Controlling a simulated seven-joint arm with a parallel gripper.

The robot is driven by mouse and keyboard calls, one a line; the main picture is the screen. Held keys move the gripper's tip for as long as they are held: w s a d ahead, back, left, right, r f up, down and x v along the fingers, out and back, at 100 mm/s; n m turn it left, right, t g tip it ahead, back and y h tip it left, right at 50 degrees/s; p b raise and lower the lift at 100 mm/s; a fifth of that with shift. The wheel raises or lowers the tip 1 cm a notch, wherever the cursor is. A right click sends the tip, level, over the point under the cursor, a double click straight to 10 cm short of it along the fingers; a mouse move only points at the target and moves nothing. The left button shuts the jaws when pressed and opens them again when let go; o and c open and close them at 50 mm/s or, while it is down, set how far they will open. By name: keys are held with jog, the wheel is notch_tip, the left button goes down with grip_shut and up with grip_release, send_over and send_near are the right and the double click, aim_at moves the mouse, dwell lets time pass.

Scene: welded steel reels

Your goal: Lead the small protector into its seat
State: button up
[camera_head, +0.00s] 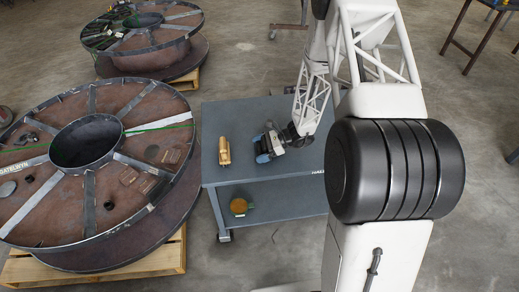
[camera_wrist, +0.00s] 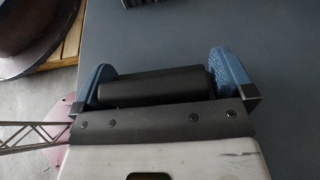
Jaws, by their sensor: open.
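A brass-coloured, roughly cylindrical piece (camera_head: 224,152) lies on the top of a blue-grey cart (camera_head: 212,120). I cannot tell for sure whether it is the small protector, and its seat is not clear to me. My gripper (camera_head: 264,147) is over the cart top, to the right of the brass piece and apart from it. In the wrist view my gripper (camera_wrist: 162,64) shows two blue-padded fingers spread wide. A dark rounded bar lies between them, close to the palm, and looks like part of the gripper. No separate object shows in the jaws.
A large steel reel (camera_head: 88,92) lies on a pallet at the left; another reel (camera_head: 150,45) is behind it. An orange-brown round thing (camera_head: 239,206) sits on the cart's lower shelf. A dark ribbed thing (camera_wrist: 135,3) shows at the wrist view's top edge. The cart's front top is bare.

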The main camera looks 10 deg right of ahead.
jog(key=shift+v, duration=3.85)
jog(key=shift+a+r, duration=0.1)
jog(key=shift+r, duration=0.45)
jog(key=s+a+r+n+g+h, duration=0.1)
jog(key=s+r+n+h, duration=0.15)
jog(key=s+r, duration=0.4)
jog(key=s+a+r+n+h, duration=0.1)
jog(key=s+r+n+h, duration=0.2)
jog(key=r, duration=0.7)
jog(key=s+a+r+n+g+h, duration=0.1)
jog(key=s+r+n, duration=0.3)
jog(key=r, duration=0.5)
jog(key=s+d+r+n+t+h, duration=0.1)
jog(key=s+r+n+h, duration=0.1)
jog(key=s+r, duration=0.3)
jog(key=s+d+r+n+t+h, duration=0.1)
jog(key=s+r, duration=0.4)
jog(key=s, duration=0.6)
jog(key=s+d+r+n+t+h, duration=0.1)
jog(key=s+r+n+h, duration=0.3)
jog(key=s, duration=0.4)
jog(key=shift+r+n+t, duration=0.6)
jog(key=shift+n+t, duration=0.05)
jog(key=shift+t, duration=0.15)
